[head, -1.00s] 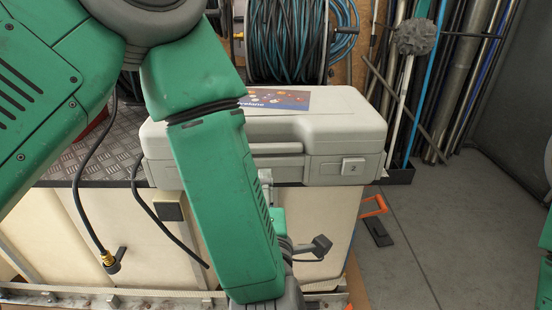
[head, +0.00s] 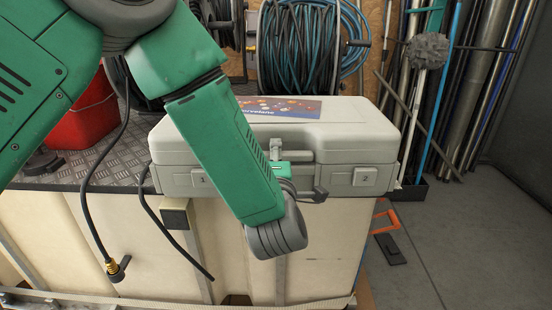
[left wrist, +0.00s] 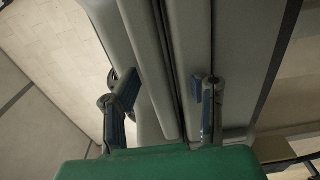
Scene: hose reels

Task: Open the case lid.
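A grey case (head: 350,140) with a coloured label on top lies with its lid shut on the workbench. Its front has a latch marked 1 (head: 201,181) at left and a latch marked 2 (head: 365,180) at right, with the handle between them. My left gripper (head: 298,174) is at the middle of the case front, by the handle, partly hidden by my arm. In the left wrist view its two fingers (left wrist: 163,92) are spread apart, with the case front (left wrist: 228,55) and its lid seam in front of them. Contact cannot be told. My right gripper is not in view.
The case stands on a dark chequered metal top (head: 105,160) over pale cabinet fronts. A red bucket (head: 82,118) is at the left. Hose reels (head: 300,45) stand behind, with pipes and rods at the right. The floor at right is mostly clear.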

